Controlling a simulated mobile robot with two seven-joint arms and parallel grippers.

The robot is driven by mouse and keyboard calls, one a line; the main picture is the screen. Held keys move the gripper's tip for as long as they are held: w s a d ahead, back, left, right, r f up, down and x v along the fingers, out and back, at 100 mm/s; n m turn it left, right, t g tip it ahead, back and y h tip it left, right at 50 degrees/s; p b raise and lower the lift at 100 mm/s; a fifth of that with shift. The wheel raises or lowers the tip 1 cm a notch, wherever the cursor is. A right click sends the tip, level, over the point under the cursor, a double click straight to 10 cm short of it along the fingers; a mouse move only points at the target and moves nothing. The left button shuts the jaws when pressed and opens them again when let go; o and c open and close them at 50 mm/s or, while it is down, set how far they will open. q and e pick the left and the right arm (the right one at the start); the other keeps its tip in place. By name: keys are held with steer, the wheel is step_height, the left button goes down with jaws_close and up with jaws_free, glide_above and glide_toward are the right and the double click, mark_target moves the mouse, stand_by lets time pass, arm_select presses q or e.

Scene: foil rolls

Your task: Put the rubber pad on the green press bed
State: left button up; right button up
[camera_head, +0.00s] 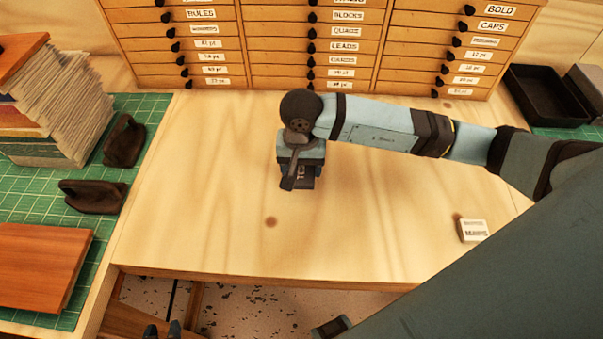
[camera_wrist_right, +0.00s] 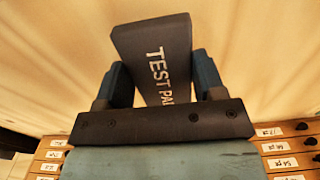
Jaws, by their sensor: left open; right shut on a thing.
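The rubber pad is a dark grey block lettered "TEST PA…", with the rest of the lettering hidden. My right gripper (camera_head: 300,178) is shut on it over the middle of the wooden table. In the right wrist view the pad (camera_wrist_right: 158,62) sits tilted between the two blue fingers of my right gripper (camera_wrist_right: 160,82). In the head view only a dark bit of the pad (camera_head: 303,183) shows below the gripper. My left gripper (camera_head: 162,331) is open and empty at the bottom edge, mostly cut off. I see no green press bed that I can tell for certain.
A drawer cabinet (camera_head: 305,57) stands along the back. A green mat (camera_head: 150,112) at the left bears a paper stack (camera_head: 62,105), dark lumps (camera_head: 124,141) and a brown board (camera_head: 38,262). A small pale box (camera_head: 472,231) and a black tray (camera_head: 545,95) are at the right.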

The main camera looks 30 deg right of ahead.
steer(key=shift+f, duration=2.05)
steer(key=shift+f, duration=0.2)
steer(key=o, duration=1)
steer(key=shift+r, duration=0.1)
steer(key=shift+c, duration=0.2)
